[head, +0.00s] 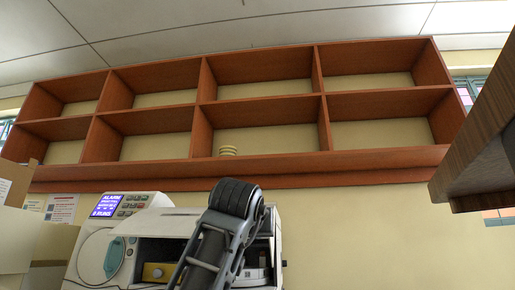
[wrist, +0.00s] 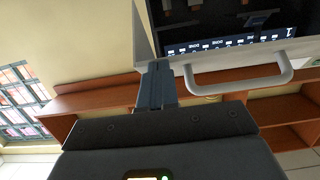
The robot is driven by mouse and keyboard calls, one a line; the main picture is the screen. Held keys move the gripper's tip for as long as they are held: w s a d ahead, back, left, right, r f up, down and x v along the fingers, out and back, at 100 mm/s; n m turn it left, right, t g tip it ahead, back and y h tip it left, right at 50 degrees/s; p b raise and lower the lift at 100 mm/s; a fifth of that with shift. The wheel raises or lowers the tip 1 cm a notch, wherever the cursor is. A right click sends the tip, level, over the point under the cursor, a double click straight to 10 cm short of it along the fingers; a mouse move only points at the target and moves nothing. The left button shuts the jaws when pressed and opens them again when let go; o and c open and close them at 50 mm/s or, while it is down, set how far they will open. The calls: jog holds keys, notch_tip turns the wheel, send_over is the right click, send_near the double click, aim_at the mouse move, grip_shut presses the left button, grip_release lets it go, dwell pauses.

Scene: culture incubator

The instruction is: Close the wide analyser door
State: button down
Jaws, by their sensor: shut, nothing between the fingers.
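The white analyser (head: 140,222) stands at the bottom middle of the head view. Its wide front bay is open, with a yellow-fronted part (head: 157,272) showing inside. I cannot tell the wide door's exact angle there, as my arm covers the right part of the bay. In the wrist view a pale bar handle (wrist: 240,84) runs along the edge of a pale-framed dark panel, apparently the wide door (wrist: 225,62). My gripper (wrist: 157,68) is shut and empty, close to the handle's left end; contact cannot be told. In the head view my gripper is hidden behind my arm.
A lit alarm screen (head: 108,204) with keys and a small round door with a teal handle (head: 114,257) are on the analyser's left. Brown wall shelves (head: 200,171) hang above. A wooden cabinet (head: 480,140) juts in at right; cartons (head: 15,185) stand at left.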

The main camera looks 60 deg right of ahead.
jog(key=w+d+f+t+h+b, duration=0.1)
jog(key=w+d+f+h+b, duration=0.1)
jog(key=d+f+b, duration=0.2)
jog(key=w+d+f+h+b, duration=0.1)
jog(key=d+f+h+b, duration=0.2)
jog(key=f, duration=0.7)
jog(key=shift+w+d+t+b, duration=0.4)
jog(key=shift+d+b, duration=0.55)
jog(key=shift+d, duration=0.65)
jog(key=shift+a, duration=0.1)
